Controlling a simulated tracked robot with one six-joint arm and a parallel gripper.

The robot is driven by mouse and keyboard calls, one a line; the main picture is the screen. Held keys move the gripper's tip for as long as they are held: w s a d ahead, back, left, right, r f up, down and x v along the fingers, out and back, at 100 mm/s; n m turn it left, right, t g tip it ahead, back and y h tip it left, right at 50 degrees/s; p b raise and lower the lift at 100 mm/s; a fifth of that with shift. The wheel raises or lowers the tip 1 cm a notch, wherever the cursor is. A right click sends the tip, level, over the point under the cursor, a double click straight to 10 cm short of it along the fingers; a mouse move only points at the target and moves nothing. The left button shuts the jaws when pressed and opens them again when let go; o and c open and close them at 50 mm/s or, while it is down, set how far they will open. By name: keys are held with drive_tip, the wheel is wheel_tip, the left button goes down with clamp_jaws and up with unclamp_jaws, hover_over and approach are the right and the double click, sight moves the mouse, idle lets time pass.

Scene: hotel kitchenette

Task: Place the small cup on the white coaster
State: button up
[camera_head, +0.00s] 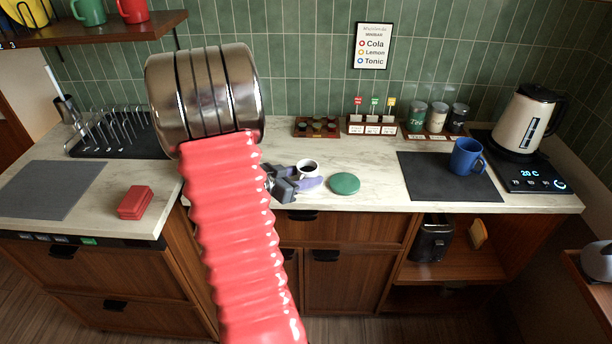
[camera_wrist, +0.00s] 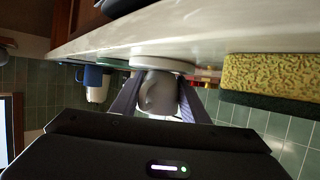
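The small white cup (camera_head: 307,168) holds a dark drink and stands upright near the counter's front edge. In the upside-down wrist view, the cup (camera_wrist: 158,92) is between my two fingers, its handle towards the camera. My gripper (camera_head: 301,181) reaches in from the left, its fingers close against both sides of the cup. A white disc, seemingly the white coaster (camera_wrist: 162,63), lies directly under the cup in the wrist view. Any small gap between cup and disc cannot be told. In the head view the coaster is mostly hidden by the cup and fingers.
A green round coaster (camera_head: 344,184) lies just right of the cup. A blue mug (camera_head: 466,157) stands on a dark mat (camera_head: 426,184), beside a kettle (camera_head: 524,120). A yellow-green sponge (camera_wrist: 270,78) is near the wrist camera.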

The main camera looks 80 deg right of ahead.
drive_tip(key=shift+o, duration=1.3)
drive_tip(key=shift+s+a+f+y, duration=0.1)
drive_tip(key=shift+a+f+y, duration=0.2)
drive_tip(key=shift+f, duration=0.35)
drive_tip(key=shift+r, duration=0.45)
drive_tip(key=v, duration=1.2)
drive_tip(key=shift+r, duration=0.3)
drive_tip(key=shift+d, duration=0.15)
drive_tip(key=shift+r, duration=0.1)
